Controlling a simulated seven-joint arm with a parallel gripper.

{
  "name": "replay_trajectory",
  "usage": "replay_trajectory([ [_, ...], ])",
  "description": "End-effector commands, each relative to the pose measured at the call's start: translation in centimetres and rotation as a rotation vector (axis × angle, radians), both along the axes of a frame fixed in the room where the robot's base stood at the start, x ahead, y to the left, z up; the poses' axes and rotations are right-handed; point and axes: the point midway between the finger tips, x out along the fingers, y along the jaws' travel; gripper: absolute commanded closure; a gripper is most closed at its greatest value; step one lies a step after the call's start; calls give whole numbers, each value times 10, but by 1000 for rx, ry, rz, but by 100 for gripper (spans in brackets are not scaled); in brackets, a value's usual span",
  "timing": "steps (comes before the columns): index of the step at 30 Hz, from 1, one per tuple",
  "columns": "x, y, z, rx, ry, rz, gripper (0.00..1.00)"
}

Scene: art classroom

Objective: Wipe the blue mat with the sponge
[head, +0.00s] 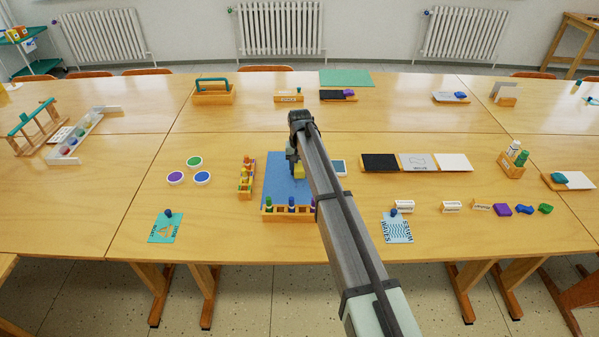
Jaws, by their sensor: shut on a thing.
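The blue mat (281,183) lies on the wooden table near the middle of the head view. My gripper (295,164) is over the right part of the mat, seen from behind and partly hidden by my arm. It is shut on a small yellow sponge (299,172). I cannot tell whether the sponge touches the mat or is just above it. My arm covers part of the mat's right side.
A wooden rack (283,213) with several coloured pegs stands along the mat's near edge. Another wooden rack (245,180) stands left of the mat. Three round paint pots (195,162) are further left.

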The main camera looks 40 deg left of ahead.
Motion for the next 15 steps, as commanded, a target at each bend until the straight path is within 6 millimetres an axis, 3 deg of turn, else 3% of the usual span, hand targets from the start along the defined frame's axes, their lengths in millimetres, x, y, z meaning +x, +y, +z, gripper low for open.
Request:
replay_trajectory([
  [15, -38, -38, -2, -2, 2, 1, 87],
])
